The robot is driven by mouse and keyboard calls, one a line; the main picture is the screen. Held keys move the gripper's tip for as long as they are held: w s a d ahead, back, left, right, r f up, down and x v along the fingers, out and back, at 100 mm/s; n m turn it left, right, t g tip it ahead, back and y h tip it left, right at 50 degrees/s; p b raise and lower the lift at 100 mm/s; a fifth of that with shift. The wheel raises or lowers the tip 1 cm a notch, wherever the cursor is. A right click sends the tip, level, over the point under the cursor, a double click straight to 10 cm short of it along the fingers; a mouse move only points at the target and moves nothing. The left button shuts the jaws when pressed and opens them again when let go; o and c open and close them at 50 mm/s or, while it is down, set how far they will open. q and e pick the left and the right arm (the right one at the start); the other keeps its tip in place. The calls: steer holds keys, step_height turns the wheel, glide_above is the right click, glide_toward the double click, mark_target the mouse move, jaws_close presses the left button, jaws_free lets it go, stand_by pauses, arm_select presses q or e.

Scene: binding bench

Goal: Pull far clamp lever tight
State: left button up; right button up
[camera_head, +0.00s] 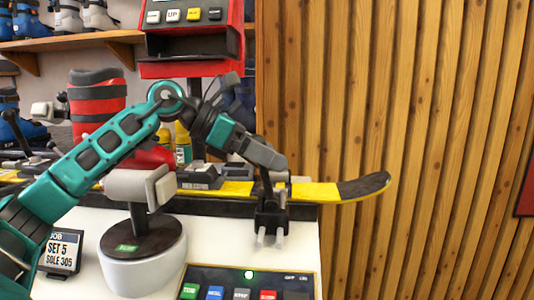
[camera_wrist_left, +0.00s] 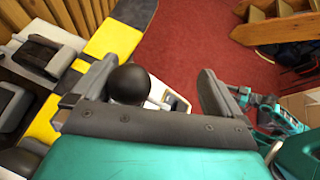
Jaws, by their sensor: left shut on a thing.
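A yellow ski with a black tip (camera_head: 363,187) lies along the bench, and its yellow body also shows in the left wrist view (camera_wrist_left: 112,38). The far clamp (camera_head: 270,216) is a black block with two pale pins, standing at the bench's right end across the ski. My left gripper (camera_head: 272,180) reaches down onto this clamp from above. In the left wrist view, the lever's round black knob (camera_wrist_left: 128,85) sits between my two grey fingers, close against the left one. The gripper is shut on the lever; its shaft is mostly hidden.
A white round pedestal (camera_head: 143,266) with a grey pad stands in front of the ski. A button panel (camera_head: 250,283) lies at the front edge. A red machine (camera_head: 192,68) stands behind, and a slatted wood wall (camera_head: 420,90) is on the right.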

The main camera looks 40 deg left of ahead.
arm_select(q)
steer(key=b+v, duration=0.2)
steer(key=v, duration=1)
steer(key=shift+s+a, duration=0.1)
steer(key=shift+s, duration=0.1)
steer(key=shift+c, duration=1.1)
steer(key=shift+s+a+r, duration=0.15)
steer(key=shift+a+r, duration=0.05)
arm_select(e)
steer(key=shift+w+a+f, duration=0.1)
steer(key=shift+a+f, duration=0.2)
steer(key=shift+a, duration=0.1)
steer(key=shift+f, duration=0.15)
